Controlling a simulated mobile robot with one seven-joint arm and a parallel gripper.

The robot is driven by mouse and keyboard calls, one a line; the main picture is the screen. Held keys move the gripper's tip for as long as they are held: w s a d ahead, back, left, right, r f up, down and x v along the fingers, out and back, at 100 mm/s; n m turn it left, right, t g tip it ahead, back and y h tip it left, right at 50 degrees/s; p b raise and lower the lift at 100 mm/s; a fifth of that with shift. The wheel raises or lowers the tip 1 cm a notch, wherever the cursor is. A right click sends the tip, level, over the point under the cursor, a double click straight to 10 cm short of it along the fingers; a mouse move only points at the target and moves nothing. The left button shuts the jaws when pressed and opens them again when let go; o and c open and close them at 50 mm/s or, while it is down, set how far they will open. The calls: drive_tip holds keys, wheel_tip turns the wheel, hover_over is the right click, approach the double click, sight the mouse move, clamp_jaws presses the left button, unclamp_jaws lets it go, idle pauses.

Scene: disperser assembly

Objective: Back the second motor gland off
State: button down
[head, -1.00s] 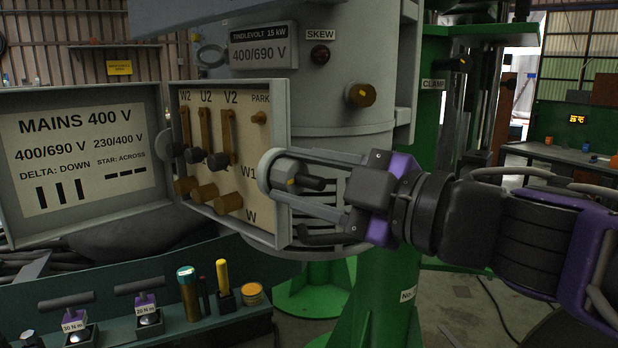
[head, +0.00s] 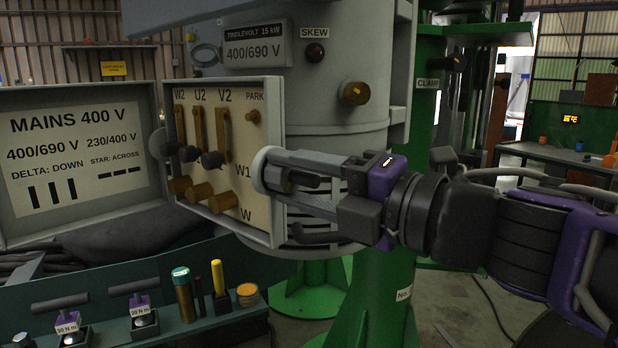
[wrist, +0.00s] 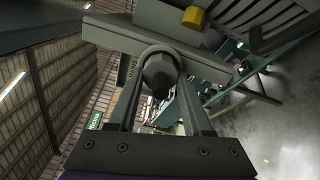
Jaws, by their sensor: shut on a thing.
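The motor's terminal box (head: 277,115) stands open, with a grey cable gland on its right side wall. My gripper (head: 270,176) reaches in from the right, its two fingers shut around this gland. In the head view the fingers mostly hide the gland, and a short dark stub shows between them. In the wrist view the round grey gland (wrist: 158,70) sits between the fingertips, with its dark end toward the camera. Whether the gland's thread is loose cannot be seen.
The open lid (head: 80,165) with the mains label hangs at left. A tool tray (head: 130,325) at the front holds two torque tools, a teal-capped tube (head: 184,295), a yellow marker (head: 217,277) and a small tub. A green column (head: 365,285) stands below my gripper.

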drive_tip(key=shift+f+n, duration=0.1)
drive_tip(key=shift+n, duration=0.4)
drive_tip(key=shift+c, duration=1.6)
unclamp_jaws()
drive_tip(key=shift+d, duration=0.15)
drive_tip(key=shift+s+d, duration=0.2)
drive_tip(key=shift+d, duration=0.1)
drive_tip(key=p+v, duration=0.2)
drive_tip(key=v, duration=1.4)
drive_tip(key=shift+s+d, duration=0.15)
drive_tip(key=shift+d, duration=0.05)
